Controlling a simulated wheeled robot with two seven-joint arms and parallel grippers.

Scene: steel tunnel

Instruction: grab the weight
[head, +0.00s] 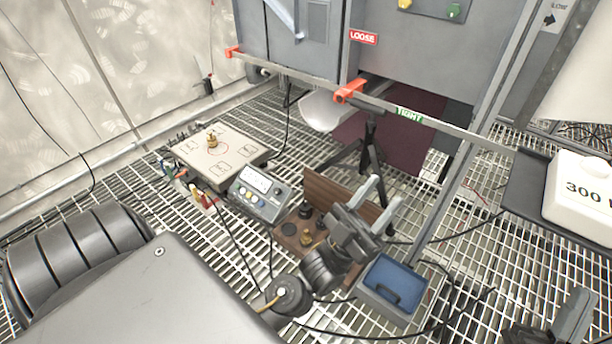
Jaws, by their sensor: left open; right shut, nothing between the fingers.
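A small brass weight (212,139) stands upright on a pale square plate (238,147) marked with a red circle and labelled boxes. A wooden stand (341,200) holds several dark round pieces (289,229) and a brass knobbed piece (307,238). I cannot tell which of these is the task's weight. My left gripper (384,193) is open and empty above the right part of the stand, hiding some of it. My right gripper (577,314) is shut and empty at the bottom right, partly cut off by the frame.
A grey control box (259,193) with a display sits between plate and stand. A blue-lidded case (394,281) lies right of the stand. A black tripod (371,150) stands behind. Cables cross the grating floor.

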